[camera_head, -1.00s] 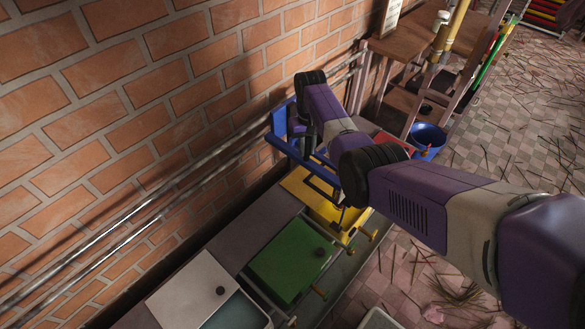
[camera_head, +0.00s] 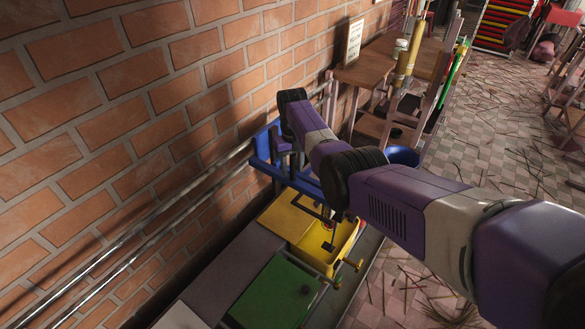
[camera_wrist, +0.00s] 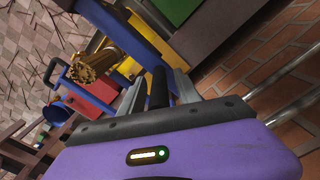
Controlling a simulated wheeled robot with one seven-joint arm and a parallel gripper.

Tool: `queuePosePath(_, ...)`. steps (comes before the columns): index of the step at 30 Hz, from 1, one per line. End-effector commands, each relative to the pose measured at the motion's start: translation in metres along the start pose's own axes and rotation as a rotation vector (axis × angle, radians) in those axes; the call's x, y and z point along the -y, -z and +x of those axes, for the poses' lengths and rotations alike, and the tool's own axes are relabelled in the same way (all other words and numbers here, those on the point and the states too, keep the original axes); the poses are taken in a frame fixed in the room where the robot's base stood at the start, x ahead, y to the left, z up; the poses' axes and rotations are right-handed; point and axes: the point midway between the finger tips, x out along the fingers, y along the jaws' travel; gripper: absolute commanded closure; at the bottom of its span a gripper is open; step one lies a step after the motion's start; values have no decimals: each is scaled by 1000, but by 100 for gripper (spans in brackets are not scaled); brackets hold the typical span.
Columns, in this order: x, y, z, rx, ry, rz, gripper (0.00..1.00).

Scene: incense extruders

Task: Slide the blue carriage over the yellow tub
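The blue carriage (camera_head: 263,148) sits at the wall rails, behind the far part of the tub row; my arm partly covers it. In the wrist view its blue bar (camera_wrist: 146,38) crosses the top. The carriage is beyond the tub in the head view. A brass nozzle (camera_wrist: 95,66) shows in the wrist view.
A green lid (camera_head: 275,292) lies nearer than the yellow tub. Metal rails (camera_head: 150,215) run along the brick wall. A wooden table (camera_head: 375,70) and a blue bucket (camera_head: 403,156) stand farther on. Incense sticks litter the floor at the right.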

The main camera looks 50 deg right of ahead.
Motion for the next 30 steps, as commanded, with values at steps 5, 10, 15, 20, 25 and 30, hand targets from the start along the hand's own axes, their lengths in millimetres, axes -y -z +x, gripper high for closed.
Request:
queuePosePath(5,0,0,0,1,0,1,59)
queuePosePath(10,0,0,-3,0,0,1,59)
queuePosePath(15,0,1,-24,-2,0,1,59)
queuePosePath(20,0,1,-50,-3,-1,1,59)
queuePosePath(25,0,0,-70,-1,-1,1,59)
queuePosePath(30,0,0,-78,1,0,1,59)
